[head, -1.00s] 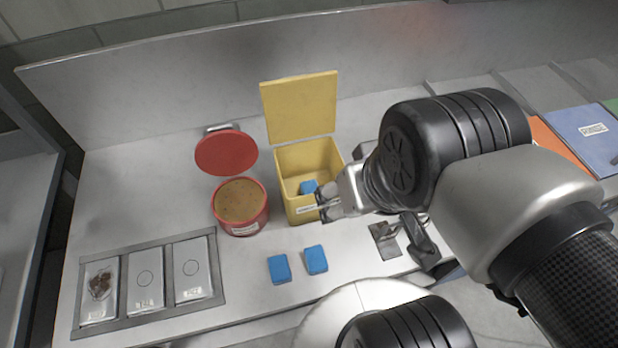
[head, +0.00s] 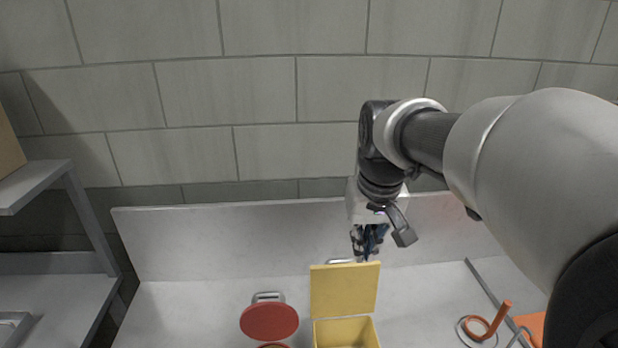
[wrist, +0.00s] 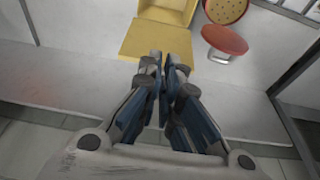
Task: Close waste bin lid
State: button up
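The yellow waste bin (head: 345,333) stands on the bench at the lower edge of the head view, cut off by the frame. Its yellow lid (head: 344,289) stands open, raised at the back of the bin. In the wrist view the lid (wrist: 157,40) lies just beyond my fingertips, with the bin's opening (wrist: 168,10) past it. My gripper (head: 368,254) points down behind the lid, close to its top edge. In the wrist view my gripper's (wrist: 166,60) blue-padded fingers come together at the tips with nothing visible between them. Contact with the lid cannot be told.
A red container's raised lid (head: 269,321) is left of the bin; its round tub (wrist: 226,8) shows in the wrist view. The bench's back panel (head: 230,240) rises behind. An orange hooked object (head: 487,322) is at right. A shelf (head: 40,185) stands at left.

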jog(key=shift+g, duration=0.4)
jog(key=w+p, duration=0.1)
jog(key=w, duration=0.1)
jog(key=w+p, duration=0.1)
jog(key=w, duration=0.2)
jog(key=w+p, duration=0.1)
jog(key=w, duration=0.2)
jog(key=shift+d+r, duration=0.1)
jog(key=shift+r, duration=0.2)
grip_shut()
jog(key=w+f+g+p, duration=0.2)
jog(key=w+f+p, duration=0.65)
jog(key=w, duration=0.45)
jog(key=s+f, duration=0.3)
jog(key=f, duration=0.6)
jog(key=shift+d+f, duration=0.2)
jog(key=shift+f, duration=0.05)
jog(key=shift+t, duration=0.3)
